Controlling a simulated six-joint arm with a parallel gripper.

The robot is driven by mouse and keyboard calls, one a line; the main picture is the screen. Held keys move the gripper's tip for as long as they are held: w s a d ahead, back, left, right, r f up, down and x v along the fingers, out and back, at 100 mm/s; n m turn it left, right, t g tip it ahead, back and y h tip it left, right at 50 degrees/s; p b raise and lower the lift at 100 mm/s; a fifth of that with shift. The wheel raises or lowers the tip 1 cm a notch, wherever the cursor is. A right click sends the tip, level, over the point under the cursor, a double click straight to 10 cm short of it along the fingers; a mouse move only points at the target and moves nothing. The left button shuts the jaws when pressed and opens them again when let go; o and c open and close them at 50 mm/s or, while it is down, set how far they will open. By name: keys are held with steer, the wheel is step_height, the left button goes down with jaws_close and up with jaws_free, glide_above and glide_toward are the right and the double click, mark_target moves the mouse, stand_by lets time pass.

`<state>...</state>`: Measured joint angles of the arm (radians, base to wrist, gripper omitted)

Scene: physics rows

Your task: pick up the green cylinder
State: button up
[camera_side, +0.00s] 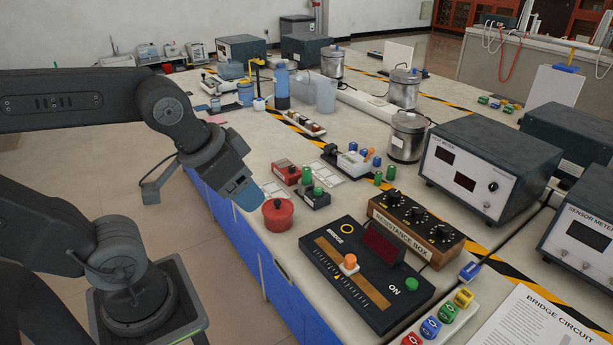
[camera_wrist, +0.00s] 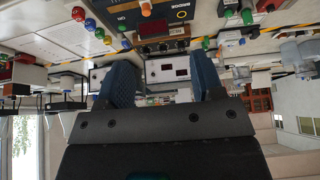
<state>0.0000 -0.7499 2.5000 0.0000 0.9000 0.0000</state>
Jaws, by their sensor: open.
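Two small green cylinders stand close together on the bench in the side view, a left one (camera_side: 378,178) and a right one (camera_side: 391,173), behind the resistance box. A green shape that may be one of them shows in the wrist view (camera_wrist: 206,43). Other green pieces, a rear one (camera_side: 307,175) and a front one (camera_side: 317,190), sit on or beside a small black block (camera_side: 314,199). My gripper (camera_side: 247,196) is above the bench's left edge, apart from all of these. In the wrist view its two blue fingers (camera_wrist: 161,62) are spread with nothing between them.
A red round pot (camera_side: 278,214) is just below and right of my gripper. The bridge box (camera_side: 330,280), resistance box (camera_side: 414,225) and a white meter (camera_side: 470,178) stand to the right. Metal canisters (camera_side: 407,136) stand behind the green pair. Red block (camera_side: 286,173) is nearby.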

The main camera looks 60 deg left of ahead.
steer(key=w+a+r+m+g, duration=0.1)
steer(key=w+a+r+m, duration=0.1)
steer(key=w, duration=0.3)
steer(key=w+a+r+m+g, duration=0.1)
steer(key=w+a+r+m, duration=0.1)
steer(key=w, duration=0.3)
steer(key=m+g, duration=0.4)
steer(key=m, duration=0.9)
glide_above(307, 169)
step_height(307, 169, down, 15)
steer(key=f, duration=0.7)
steer(key=shift+d+f, duration=0.3)
steer(key=shift+d, duration=0.05)
steer(key=shift+a+f, duration=0.2)
steer(key=shift+f, duration=1.15)
steer(key=shift+a+f, duration=0.15)
steer(key=shift+f, duration=1.15)
steer(key=shift+c, duration=0.4)
